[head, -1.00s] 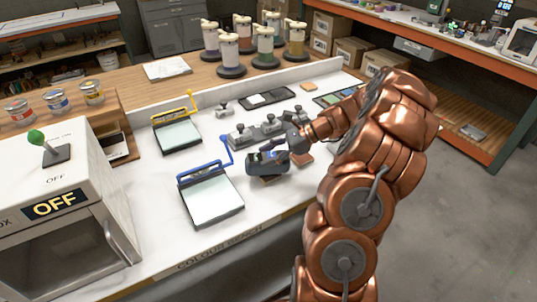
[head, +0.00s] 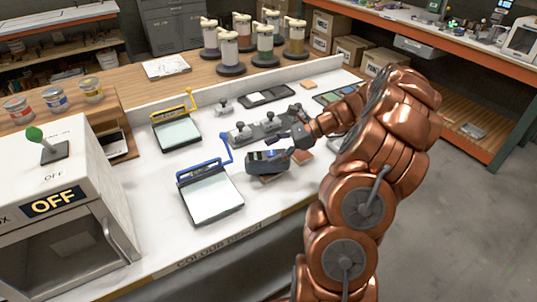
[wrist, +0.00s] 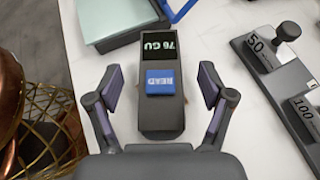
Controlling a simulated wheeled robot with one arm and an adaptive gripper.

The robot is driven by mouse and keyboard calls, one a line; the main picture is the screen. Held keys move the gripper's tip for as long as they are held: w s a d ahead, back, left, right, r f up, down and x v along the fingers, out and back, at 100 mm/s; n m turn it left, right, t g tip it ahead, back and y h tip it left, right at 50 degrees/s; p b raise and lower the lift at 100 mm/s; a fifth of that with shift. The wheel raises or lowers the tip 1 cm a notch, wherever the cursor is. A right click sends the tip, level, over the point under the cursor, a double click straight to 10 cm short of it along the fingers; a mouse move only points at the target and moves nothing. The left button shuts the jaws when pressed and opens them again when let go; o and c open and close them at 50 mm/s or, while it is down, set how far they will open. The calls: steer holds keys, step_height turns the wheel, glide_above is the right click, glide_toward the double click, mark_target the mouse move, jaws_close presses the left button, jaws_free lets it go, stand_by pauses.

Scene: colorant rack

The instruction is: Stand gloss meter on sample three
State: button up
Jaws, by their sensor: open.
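In the wrist view the gloss meter (wrist: 160,112) shows a "76 GU" screen and a blue READ button. My gripper (head: 293,145) is open just behind and above it. In the wrist view my gripper's (wrist: 161,78) fingers stand either side of the meter, with gaps. No sample number is legible, so I cannot tell which is three.
A blue-handled panel (head: 214,199) lies left of the meter, and a yellow-handled one (head: 177,133) farther back. A grey tray with weights (head: 258,130) is close behind the gripper. A light box marked OFF (head: 60,215) stands at left. Bench front right is clear.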

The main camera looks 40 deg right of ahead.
steer(key=b+v, duration=0.3)
steer(key=v, duration=0.7)
steer(key=s+a+r+n+g+h, duration=0.15)
steer(key=a+n, duration=0.25)
steer(key=a, duration=0.5)
steer(key=s+a+n+g+h, duration=0.1)
steer(key=s+a+n+g, duration=0.25)
steer(key=a, duration=0.55)
steer(key=s+a+r+n+g+h, duration=0.15)
steer(key=a+n, duration=0.25)
steer(key=a, duration=0.4)
steer(key=s+a+f+n+h, duration=0.2)
steer(key=s+n, duration=0.4)
steer(key=s, duration=0.3)
steer(key=s+a+f+n+h, duration=0.2)
steer(key=s+f+n+h, duration=0.2)
steer(key=s, duration=0.6)
steer(key=shift+s+n+g+h+p, duration=0.25)
steer(key=shift+n+g+h, duration=0.2)
steer(key=shift+n, duration=0.5)
steer(key=shift+d, duration=0.1)
